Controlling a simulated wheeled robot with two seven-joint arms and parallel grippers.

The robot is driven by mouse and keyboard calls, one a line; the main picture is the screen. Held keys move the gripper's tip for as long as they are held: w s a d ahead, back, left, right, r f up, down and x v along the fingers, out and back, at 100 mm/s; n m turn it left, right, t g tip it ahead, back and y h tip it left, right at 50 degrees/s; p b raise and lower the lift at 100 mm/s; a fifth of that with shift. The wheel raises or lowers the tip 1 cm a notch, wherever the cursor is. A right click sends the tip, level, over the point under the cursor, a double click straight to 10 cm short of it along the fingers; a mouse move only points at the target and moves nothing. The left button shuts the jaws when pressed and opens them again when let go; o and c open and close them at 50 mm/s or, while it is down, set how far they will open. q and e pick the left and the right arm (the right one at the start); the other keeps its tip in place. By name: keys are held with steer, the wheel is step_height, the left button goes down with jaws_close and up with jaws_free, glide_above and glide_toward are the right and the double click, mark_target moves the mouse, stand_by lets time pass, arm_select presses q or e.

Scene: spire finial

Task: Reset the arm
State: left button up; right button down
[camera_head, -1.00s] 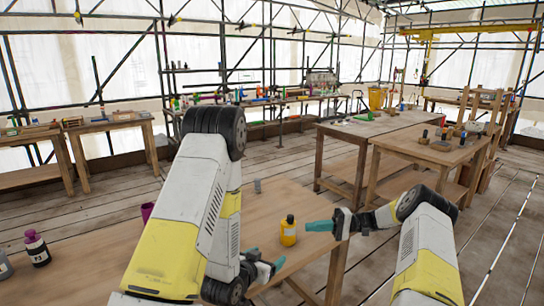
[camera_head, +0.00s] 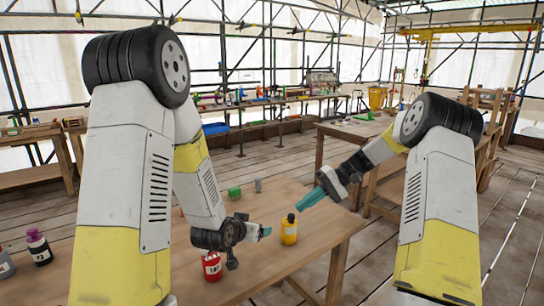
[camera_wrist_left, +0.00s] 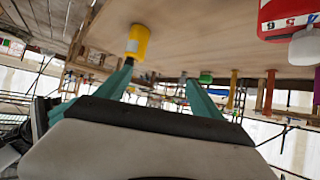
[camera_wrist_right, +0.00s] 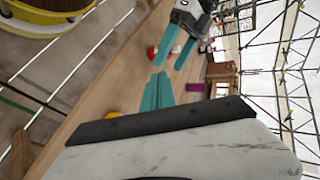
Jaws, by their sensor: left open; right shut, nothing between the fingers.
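My right gripper (camera_head: 312,199) is shut and empty, above the table just right of the yellow bottle (camera_head: 289,229). Its closed teal fingers show in the right wrist view (camera_wrist_right: 158,92). My left gripper (camera_head: 266,231) is over the table, left of the yellow bottle. In the left wrist view its teal fingers (camera_wrist_left: 160,85) are spread with nothing between them. The yellow bottle stands upright and also shows in the left wrist view (camera_wrist_left: 137,42), beyond one fingertip. Both arms are raised in the head view, and the left arm hides part of the table.
The wooden table (camera_head: 335,232) holds a red labelled bottle (camera_head: 212,267), a green block (camera_head: 235,192) and a small grey piece (camera_head: 258,185). A dark bottle with a purple cap (camera_head: 38,247) stands at the far left. Another workbench stands behind, at the right.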

arm_select(q)
steer(key=s+a+r+n+g+y, duration=0.1)
steer(key=s+a+r, duration=0.25)
steer(key=r, duration=0.25)
steer(key=s+a+r+n+g, duration=0.1)
steer(key=s+a+r, duration=0.1)
steer(key=s+r, duration=0.4)
arm_select(e)
steer(key=s+r+t+h, duration=0.4)
steer(key=s+r+h, duration=0.2)
steer(key=s+r, duration=0.7)
arm_select(q)
steer(key=s+a+r+g, duration=0.1)
steer(key=s+r, duration=0.3)
steer(key=s, duration=0.3)
steer(key=s+a+r+g, duration=0.1)
steer(key=s+r, duration=0.3)
steer(key=s, duration=0.4)
steer(key=shift+s+a+n+g, duration=0.25)
steer(key=shift+a+n+g, duration=0.05)
steer(key=shift+a+n, duration=0.1)
arm_select(e)
steer(key=s+d+m+t+h, duration=0.1)
steer(key=s+d+t+h, duration=0.2)
steer(key=s, duration=1.1)
steer(key=shift+s+d+r+t, duration=0.15)
steer(key=shift+s+d+t, duration=0.4)
steer(key=shift+t, duration=0.55)
steer(key=shift+w+d, duration=0.1)
steer(key=shift+w, duration=0.05)
